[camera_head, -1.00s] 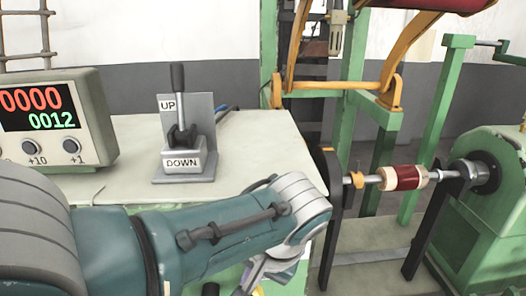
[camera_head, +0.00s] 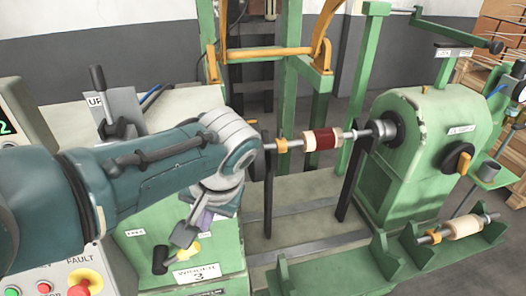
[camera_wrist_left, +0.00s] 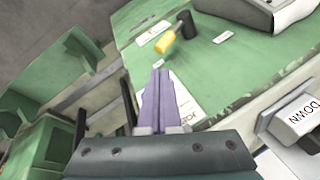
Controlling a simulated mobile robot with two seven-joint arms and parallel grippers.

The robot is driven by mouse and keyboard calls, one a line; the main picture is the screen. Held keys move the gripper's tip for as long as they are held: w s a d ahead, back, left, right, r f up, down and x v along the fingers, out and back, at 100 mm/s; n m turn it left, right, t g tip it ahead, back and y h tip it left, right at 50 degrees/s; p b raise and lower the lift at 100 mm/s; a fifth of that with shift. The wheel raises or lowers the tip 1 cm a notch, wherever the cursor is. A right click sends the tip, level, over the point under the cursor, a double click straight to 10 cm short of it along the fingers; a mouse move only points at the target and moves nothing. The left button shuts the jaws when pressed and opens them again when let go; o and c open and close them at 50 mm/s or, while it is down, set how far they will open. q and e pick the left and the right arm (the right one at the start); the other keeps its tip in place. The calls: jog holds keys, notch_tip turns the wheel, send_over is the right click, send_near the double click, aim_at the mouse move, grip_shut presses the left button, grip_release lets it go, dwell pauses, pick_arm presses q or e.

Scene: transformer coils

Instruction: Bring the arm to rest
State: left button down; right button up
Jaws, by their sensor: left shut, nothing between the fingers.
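My left arm reaches in from the left in the head view. My left gripper (camera_head: 202,220) hangs below its grey wrist joint, partly hidden by the wrist, above the green winder cabinet (camera_head: 140,235). In the left wrist view its two purple fingers (camera_wrist_left: 158,80) lie together, shut, with nothing between them. A small handle with a yellow grip and black end (camera_wrist_left: 172,40) lies beyond the fingertips, apart from them; it also shows in the head view (camera_head: 184,252). My right gripper is not in view.
The winding shaft with a red coil (camera_head: 322,139) runs right of my wrist to the green winder (camera_head: 435,150). The UP/DOWN lever (camera_head: 104,95) stands behind my arm. A fault button (camera_head: 84,284) is at lower left. A pale spool (camera_head: 462,226) rests on a green stand.

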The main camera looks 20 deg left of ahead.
pick_arm(q)
jog(key=shift+a, duration=0.1)
jog(key=s+d+m+t+h, duration=0.1)
jog(key=s+d+m+h, duration=0.15)
jog(key=s, duration=0.75)
jog(key=s+r+m+t+h, duration=0.2)
jog(key=s+r, duration=0.8)
notch_tip(320, 180, up, 17)
jog(key=p, duration=1.7)
jog(key=shift+d, duration=0.35)
jog(key=shift+w+n, duration=0.1)
jog(key=shift+n, duration=0.15)
